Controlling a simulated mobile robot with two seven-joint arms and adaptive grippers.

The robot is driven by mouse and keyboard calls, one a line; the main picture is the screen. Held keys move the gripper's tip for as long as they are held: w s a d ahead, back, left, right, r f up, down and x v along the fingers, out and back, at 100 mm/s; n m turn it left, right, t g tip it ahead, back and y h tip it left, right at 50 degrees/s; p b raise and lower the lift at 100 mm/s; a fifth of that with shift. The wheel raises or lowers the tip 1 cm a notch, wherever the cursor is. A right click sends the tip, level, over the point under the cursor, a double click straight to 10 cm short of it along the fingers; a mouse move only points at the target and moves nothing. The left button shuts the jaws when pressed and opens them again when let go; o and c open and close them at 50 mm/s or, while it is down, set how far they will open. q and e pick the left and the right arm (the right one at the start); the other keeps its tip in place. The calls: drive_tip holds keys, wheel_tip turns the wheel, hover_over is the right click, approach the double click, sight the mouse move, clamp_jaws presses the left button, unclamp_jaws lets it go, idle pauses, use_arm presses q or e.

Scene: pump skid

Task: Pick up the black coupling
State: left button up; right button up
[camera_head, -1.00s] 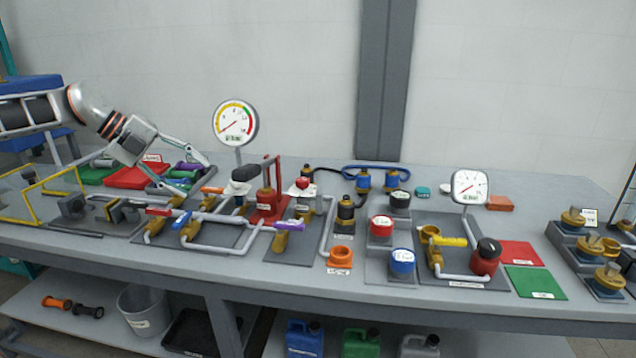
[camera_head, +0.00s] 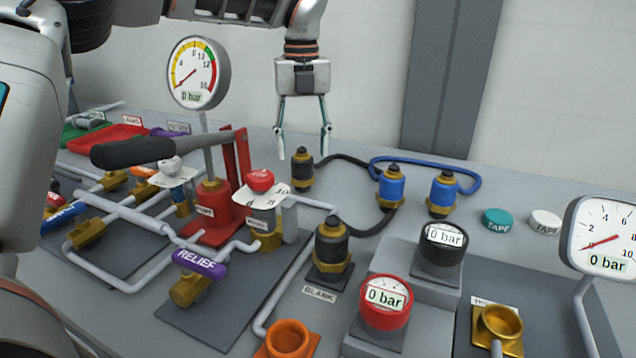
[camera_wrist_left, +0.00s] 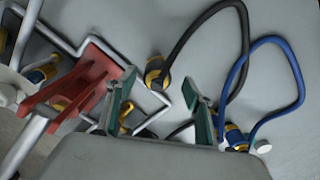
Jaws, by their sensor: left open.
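A black coupling (camera_head: 302,172) with a brass collar stands upright at the back of the bench, joined to a black hose. It also shows in the left wrist view (camera_wrist_left: 157,72), near the middle, ahead of the fingertips. A second black fitting (camera_head: 332,246) with a brass base stands nearer, behind the BLANK label. My left gripper (camera_head: 304,150) points down from above with its fingers spread, over the first coupling. In the left wrist view its two fingers (camera_wrist_left: 158,106) are apart with nothing between them. My right gripper is not in view.
A red pump (camera_head: 212,208) with a long black handle (camera_head: 132,153) stands left of the coupling. A red-capped valve (camera_head: 262,205) stands close in front. Blue couplings (camera_head: 392,186) on a blue hose stand to the right. A tall gauge (camera_head: 198,72) rises at left.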

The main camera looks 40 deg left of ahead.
sight(302, 176)
use_arm(q)
drive_tip(key=shift+s+d+f, duration=0.1)
drive_tip(key=shift+s+f, duration=0.05)
drive_tip(key=shift+f, duration=0.55)
wheel_tip(302, 176, down, 6)
drive_tip(key=shift+s, duration=0.15)
drive_tip(key=c, duration=1.3)
